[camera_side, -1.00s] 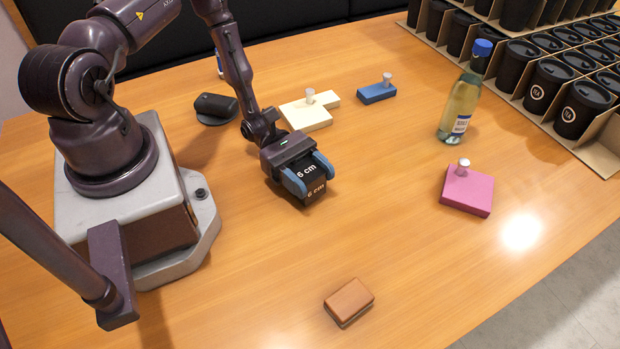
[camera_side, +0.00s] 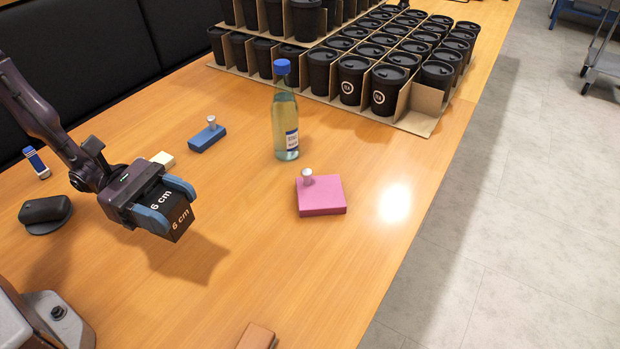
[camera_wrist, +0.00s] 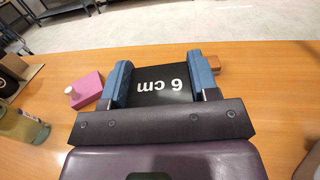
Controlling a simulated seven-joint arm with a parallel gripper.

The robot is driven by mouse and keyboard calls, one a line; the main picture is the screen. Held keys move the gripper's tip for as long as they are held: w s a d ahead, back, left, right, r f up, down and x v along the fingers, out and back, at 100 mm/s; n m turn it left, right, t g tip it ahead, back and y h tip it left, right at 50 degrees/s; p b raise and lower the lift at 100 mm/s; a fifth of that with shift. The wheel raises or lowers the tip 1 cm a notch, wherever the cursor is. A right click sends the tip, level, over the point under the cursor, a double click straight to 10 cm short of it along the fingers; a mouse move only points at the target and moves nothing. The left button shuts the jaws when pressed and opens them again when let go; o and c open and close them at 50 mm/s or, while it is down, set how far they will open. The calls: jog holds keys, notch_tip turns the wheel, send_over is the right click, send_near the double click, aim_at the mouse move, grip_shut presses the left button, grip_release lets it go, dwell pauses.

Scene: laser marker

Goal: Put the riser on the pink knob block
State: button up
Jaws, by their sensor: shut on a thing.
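The riser (camera_side: 178,214) is a black block marked "6 cm". My gripper (camera_side: 166,206) is shut on it, with a blue finger on each side, and holds it above the table, with a shadow below. The riser also shows between the fingers in the wrist view (camera_wrist: 163,84). The pink knob block (camera_side: 322,197) lies flat on the table to the right of my gripper, with a pale knob standing at its back left corner. It also shows left of the fingers in the wrist view (camera_wrist: 88,90).
A bottle (camera_side: 285,120) with a blue cap stands behind the pink block. A blue knob block (camera_side: 207,139) and a partly hidden cream block (camera_side: 163,159) lie behind my gripper. A brown block (camera_side: 256,337) lies in front. Black cups (camera_side: 352,82) stand in cardboard at the back. Table between gripper and pink block is clear.

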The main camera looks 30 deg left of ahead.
jog(key=w+d+r+n+t, duration=0.1)
jog(key=w+r, duration=0.1)
jog(key=w, duration=0.1)
jog(key=w+d+r+n+t+y, duration=0.1)
jog(key=w+d+t, duration=0.1)
jog(key=w+d+r+n+t, duration=0.1)
jog(key=w+d+r+t, duration=0.1)
jog(key=w, duration=0.1)
jog(key=shift+w+r+y, duration=0.3)
jog(key=shift+y, duration=0.1)
jog(key=w+d+f+n+t+y, duration=0.1)
jog(key=w+n+t+y, duration=0.1)
jog(key=w, duration=0.5)
jog(key=w+f+n+t+y, duration=0.1)
jog(key=w+n+t, duration=0.15)
jog(key=w, duration=0.45)
jog(key=shift+m, duration=0.25)
jog(key=shift+w+d+f, duration=0.25)
jog(key=shift+w+f, duration=0.5)
jog(key=shift+f, duration=0.8)
jog(key=shift+w+d+f, duration=0.25)
jog(key=shift+w+f, duration=0.5)
jog(key=shift+f, duration=0.75)
jog(key=shift+w+d+f, duration=0.25)
jog(key=shift+w+f, duration=0.5)
jog(key=shift+f, duration=0.8)
jog(key=shift+f, duration=0.15)
jog(key=o, duration=1.2)
